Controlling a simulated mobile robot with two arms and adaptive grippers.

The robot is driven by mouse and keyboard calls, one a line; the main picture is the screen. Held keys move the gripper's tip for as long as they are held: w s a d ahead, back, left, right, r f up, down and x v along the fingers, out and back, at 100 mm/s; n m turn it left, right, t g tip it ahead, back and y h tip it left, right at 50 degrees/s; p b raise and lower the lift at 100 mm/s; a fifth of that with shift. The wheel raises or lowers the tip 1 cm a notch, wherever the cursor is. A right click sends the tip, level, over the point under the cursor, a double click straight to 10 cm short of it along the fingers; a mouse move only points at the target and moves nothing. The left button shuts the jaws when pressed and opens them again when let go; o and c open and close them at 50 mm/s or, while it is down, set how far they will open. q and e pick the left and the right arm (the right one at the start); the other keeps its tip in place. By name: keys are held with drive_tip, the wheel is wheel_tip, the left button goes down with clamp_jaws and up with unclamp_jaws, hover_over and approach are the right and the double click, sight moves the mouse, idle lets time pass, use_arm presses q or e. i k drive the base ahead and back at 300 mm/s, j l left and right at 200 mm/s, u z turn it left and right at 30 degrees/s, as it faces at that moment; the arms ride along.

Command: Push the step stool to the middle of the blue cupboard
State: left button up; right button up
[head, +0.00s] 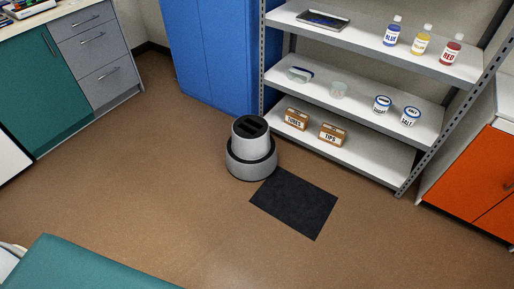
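The step stool (250,149) is a round grey two-tier stool with a black top. It stands upright on the brown floor in front of the left end of the shelf unit, near the right edge of the blue cupboard. The blue cupboard (213,57) stands against the back wall, left of the shelves, with its doors shut. The stool is to the right of the cupboard's middle and a little in front of it. Neither of my grippers shows in the head view.
A black mat (294,204) lies on the floor right of the stool. The metal shelf unit (366,107) holds bottles, jars and boxes. A teal and grey counter (92,60) is at left, an orange cabinet (478,178) at right. Floor before the cupboard is clear.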

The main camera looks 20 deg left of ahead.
sight(252, 156)
drive_tip(key=i+u, duration=0.1)
drive_tip(key=u, duration=0.55)
drive_tip(key=i+l+u, duration=0.65)
drive_tip(key=l+u, duration=0.25)
